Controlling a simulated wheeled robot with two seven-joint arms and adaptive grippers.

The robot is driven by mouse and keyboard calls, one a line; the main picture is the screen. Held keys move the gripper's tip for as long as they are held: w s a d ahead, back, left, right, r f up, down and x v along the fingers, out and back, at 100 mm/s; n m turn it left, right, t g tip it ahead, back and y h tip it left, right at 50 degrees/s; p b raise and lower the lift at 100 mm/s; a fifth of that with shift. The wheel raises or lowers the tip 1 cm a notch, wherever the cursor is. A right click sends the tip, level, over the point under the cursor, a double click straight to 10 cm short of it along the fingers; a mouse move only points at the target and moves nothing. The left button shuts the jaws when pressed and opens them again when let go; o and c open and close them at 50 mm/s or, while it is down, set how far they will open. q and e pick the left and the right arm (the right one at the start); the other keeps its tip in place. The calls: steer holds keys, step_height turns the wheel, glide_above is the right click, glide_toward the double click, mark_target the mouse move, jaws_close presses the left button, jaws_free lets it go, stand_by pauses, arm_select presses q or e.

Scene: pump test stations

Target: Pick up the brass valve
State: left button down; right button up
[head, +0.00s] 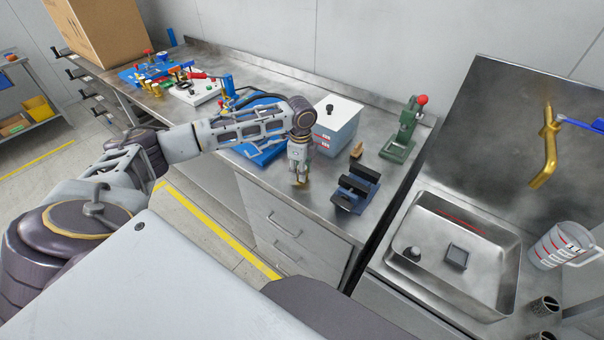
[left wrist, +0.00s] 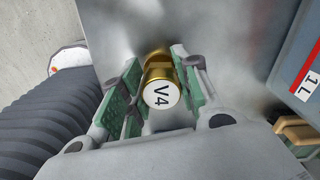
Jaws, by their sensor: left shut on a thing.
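The brass valve (left wrist: 159,92) is a short gold cylinder with a white "V4" label on its end. My left gripper (left wrist: 152,98) is shut on it, with the green finger pads on either side. In the head view my left gripper (head: 300,180) points down at the front edge of the steel bench, with a bit of brass between its fingertips. I cannot tell whether the valve touches the bench. My right gripper is not in either view.
A dark blue vise (head: 355,188) stands just right of the gripper, with a small brown object (head: 356,150) behind it. A white-grey box (head: 336,125), a green press (head: 402,135) and a blue mat (head: 262,152) are close by. The sink (head: 455,250) is further right.

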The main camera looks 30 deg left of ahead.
arm_select(q)
steer(key=shift+r, duration=0.55)
step_height(320, 180, up, 9)
steer(key=shift+f, duration=0.1)
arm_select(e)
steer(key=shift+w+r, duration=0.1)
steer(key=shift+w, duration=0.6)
